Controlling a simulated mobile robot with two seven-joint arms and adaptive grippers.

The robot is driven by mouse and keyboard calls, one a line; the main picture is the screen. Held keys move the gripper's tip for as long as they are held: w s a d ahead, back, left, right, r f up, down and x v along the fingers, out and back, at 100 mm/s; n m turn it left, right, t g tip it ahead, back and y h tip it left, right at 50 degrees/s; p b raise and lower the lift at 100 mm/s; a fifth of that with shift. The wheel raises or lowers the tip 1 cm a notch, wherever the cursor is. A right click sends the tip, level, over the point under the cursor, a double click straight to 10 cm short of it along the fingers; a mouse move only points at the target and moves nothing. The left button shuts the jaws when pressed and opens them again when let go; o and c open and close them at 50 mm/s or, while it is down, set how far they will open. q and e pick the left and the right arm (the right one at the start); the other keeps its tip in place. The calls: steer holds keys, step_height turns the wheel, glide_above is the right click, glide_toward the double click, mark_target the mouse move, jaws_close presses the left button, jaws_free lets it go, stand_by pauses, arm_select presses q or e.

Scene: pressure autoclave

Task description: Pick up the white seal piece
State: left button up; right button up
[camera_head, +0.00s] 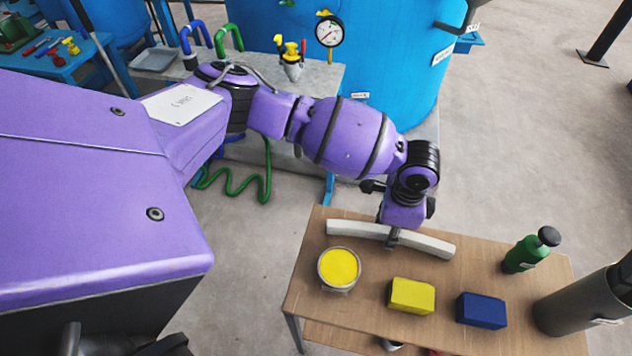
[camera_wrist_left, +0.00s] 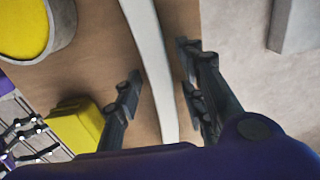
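The white seal piece (camera_head: 345,229) is a long, slightly curved pale bar lying along the back edge of the wooden table. My left gripper (camera_head: 392,238) points down over the middle of it and hides a short stretch. In the left wrist view, the white seal piece (camera_wrist_left: 150,50) runs between the two dark fingers of my left gripper (camera_wrist_left: 158,85). The fingers are apart, one on each side, with a strip of table showing between each finger and the piece. My right gripper is not in view.
On the wooden table (camera_head: 312,290) stand a round container of yellow material (camera_head: 339,267), a yellow block (camera_head: 411,296), a dark blue block (camera_head: 481,310), a green bottle (camera_head: 528,251) and a grey cylinder (camera_head: 580,302). A blue tank (camera_head: 390,70) stands behind.

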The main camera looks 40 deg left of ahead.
arm_select(q)
jaws_close()
steer(key=shift+w+r, duration=0.1)
steer(key=shift+r, duration=0.1)
